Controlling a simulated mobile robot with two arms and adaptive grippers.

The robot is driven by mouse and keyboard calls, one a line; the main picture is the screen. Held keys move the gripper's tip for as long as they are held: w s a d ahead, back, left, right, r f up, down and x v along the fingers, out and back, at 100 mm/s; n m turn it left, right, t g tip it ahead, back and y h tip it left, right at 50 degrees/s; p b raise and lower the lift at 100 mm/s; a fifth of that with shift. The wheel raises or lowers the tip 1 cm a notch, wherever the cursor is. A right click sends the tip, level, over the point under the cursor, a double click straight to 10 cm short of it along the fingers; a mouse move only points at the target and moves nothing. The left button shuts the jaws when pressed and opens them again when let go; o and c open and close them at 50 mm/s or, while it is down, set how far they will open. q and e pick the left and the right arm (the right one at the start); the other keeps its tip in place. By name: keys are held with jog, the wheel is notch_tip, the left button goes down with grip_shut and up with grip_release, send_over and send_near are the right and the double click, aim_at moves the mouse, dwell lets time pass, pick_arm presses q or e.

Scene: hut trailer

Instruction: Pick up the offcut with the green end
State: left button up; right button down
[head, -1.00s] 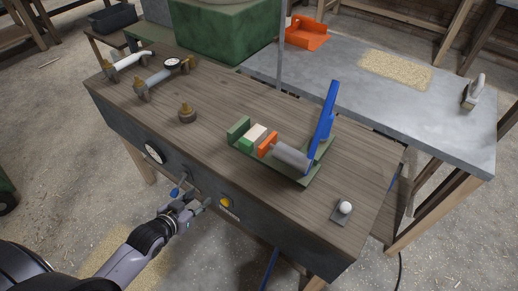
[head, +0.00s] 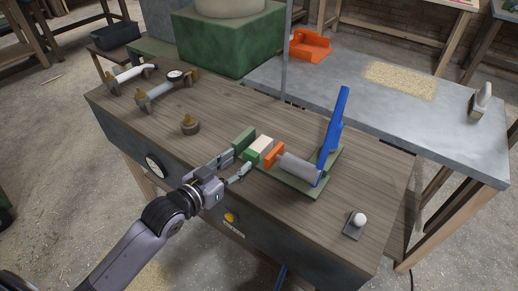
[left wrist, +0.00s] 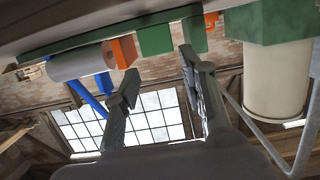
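The offcut, a cream block (head: 262,145) with a green end (head: 250,154), sits in a clamp on the bench, between a green fixed jaw (head: 243,138) and an orange pad (head: 274,154). The clamp has a grey cylinder (head: 300,168) and a raised blue lever (head: 336,128). My left gripper (head: 240,162) is open and empty at the near side of the offcut, apart from it. In the left wrist view, the green end (left wrist: 155,40) appears beyond and between the open fingers (left wrist: 160,68), with the orange pad (left wrist: 124,51) to its left. My right gripper is not in view.
The wooden bench (head: 215,95) also holds a brass-coloured knob (head: 190,124), pipe-like fittings (head: 165,86) and a white ball-topped piece (head: 357,222). A grey metal table (head: 340,85) stands behind.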

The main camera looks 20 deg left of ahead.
aim_at(256, 148)
pick_arm(q)
jog(key=x, duration=0.8)
jog(key=shift+w+d, duration=0.2)
jog(key=shift+c, duration=0.3)
jog(key=c, duration=0.7)
jog(key=shift+r, duration=0.1)
jog(key=shift+c, duration=0.2)
